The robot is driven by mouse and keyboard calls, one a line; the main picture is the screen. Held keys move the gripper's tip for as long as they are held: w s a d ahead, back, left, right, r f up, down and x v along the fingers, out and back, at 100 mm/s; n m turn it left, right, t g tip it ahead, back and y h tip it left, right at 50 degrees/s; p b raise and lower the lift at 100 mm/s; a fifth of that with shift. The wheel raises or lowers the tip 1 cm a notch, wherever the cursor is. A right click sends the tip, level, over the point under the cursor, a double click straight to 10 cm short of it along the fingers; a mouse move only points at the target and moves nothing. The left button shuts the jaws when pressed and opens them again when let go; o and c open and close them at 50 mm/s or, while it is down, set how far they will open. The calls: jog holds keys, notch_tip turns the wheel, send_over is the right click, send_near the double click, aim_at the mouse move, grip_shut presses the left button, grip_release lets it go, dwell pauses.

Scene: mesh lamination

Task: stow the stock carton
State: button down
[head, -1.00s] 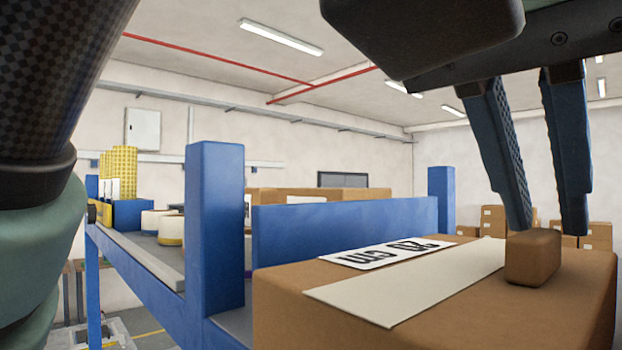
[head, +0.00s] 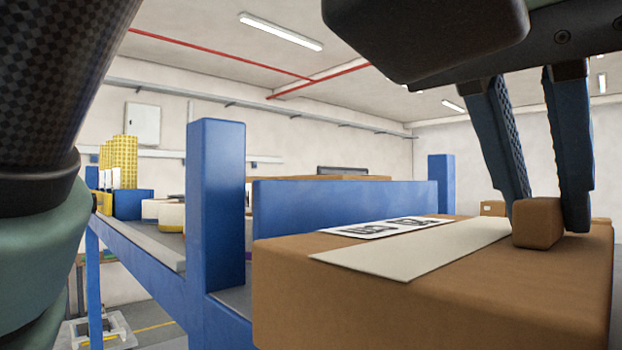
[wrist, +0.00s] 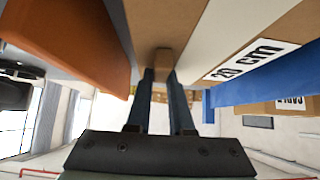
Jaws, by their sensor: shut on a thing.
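The brown stock carton (head: 430,300) fills the lower right of the head view, in front of a blue panel. A cream strip (head: 415,252) and a white printed label (head: 385,228) lie on its top. A small brown block-shaped handle (head: 537,222) stands on the top. My gripper (head: 548,207) is shut on this handle, one finger on each side. In the wrist view the handle (wrist: 162,62) sits between the finger ends, and the label (wrist: 250,61) reads "20 cm". The carton's underside and what bears it are hidden.
A blue post (head: 215,200) and blue panel (head: 345,208) stand close behind the carton. A grey shelf (head: 140,238) to the left holds rolls and a blue bin (head: 132,203). An orange object (wrist: 70,42) is close at the left in the wrist view. Another carton (wrist: 270,109) lies beyond the panel.

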jog(key=shift+a+f, duration=0.1)
jog(key=shift+f, duration=0.4)
jog(key=c, duration=0.7)
grip_release()
jog(key=p+v, duration=0.1)
jog(key=v, duration=0.7)
jog(key=shift+r+p, duration=0.25)
jog(key=shift+p, duration=0.05)
jog(key=shift+w+d, duration=0.1)
jog(key=shift+d, duration=0.1)
